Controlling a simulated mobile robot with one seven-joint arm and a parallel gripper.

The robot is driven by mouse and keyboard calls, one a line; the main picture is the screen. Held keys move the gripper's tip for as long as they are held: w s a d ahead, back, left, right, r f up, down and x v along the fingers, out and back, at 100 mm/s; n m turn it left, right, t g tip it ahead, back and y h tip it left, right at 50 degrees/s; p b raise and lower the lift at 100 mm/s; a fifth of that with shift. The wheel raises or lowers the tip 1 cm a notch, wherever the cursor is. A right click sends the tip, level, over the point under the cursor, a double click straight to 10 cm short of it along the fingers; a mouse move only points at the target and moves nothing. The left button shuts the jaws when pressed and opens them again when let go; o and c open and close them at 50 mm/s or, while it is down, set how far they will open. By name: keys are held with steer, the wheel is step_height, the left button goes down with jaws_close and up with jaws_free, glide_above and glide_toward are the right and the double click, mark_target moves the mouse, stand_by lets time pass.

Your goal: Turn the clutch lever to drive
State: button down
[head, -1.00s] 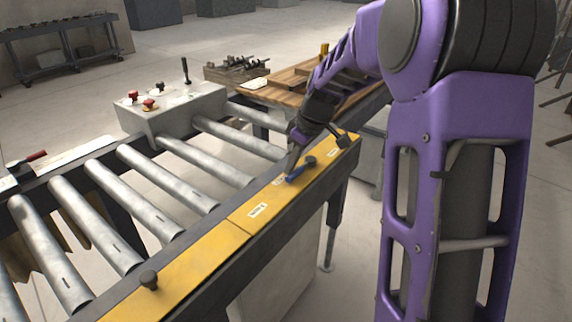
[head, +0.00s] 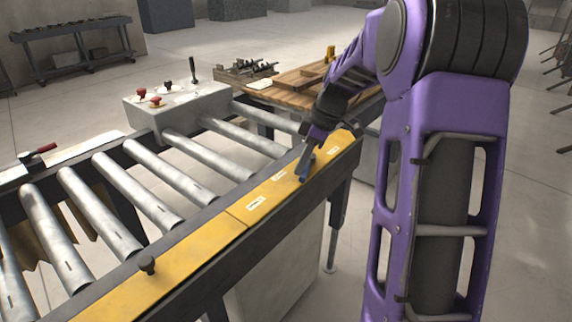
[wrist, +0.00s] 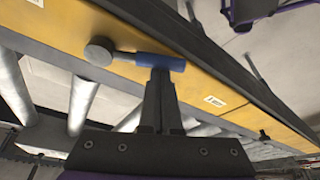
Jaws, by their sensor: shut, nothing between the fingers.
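The clutch lever (head: 303,172) has a blue bar and sits on the yellow top panel (head: 190,262) of the conveyor's side rail. In the wrist view, the lever's blue bar (wrist: 148,60) runs across the panel, with a round grey knob (wrist: 100,50) at its left end. My gripper (wrist: 160,74) is shut with nothing in it. Its fingertips are right at the blue bar, near its right end, and seem to touch it. In the head view, my gripper (head: 304,160) covers part of the lever, including its knob end.
White labels (head: 256,203) lie along the yellow panel. A dark knob (head: 147,265) stands at its near end. Steel rollers (head: 140,202) lie left of the panel. A grey control box (head: 180,108) with red buttons and a black stick stands behind. A wooden table (head: 295,92) is beyond my arm.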

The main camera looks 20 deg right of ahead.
steer(key=d+n, duration=0.1)
steer(key=n, duration=0.1)
steer(key=s+d+n+g+p, duration=0.1)
steer(key=n, duration=0.1)
steer(key=shift+s+d+n+g, duration=0.15)
steer(key=shift+d+n+g, duration=0.15)
steer(key=shift+d, duration=0.1)
steer(key=shift+d+n+g+p, duration=0.8)
steer(key=shift+d+n+p, duration=1.25)
steer(key=shift+d+n, duration=0.4)
steer(key=shift+a, duration=0.15)
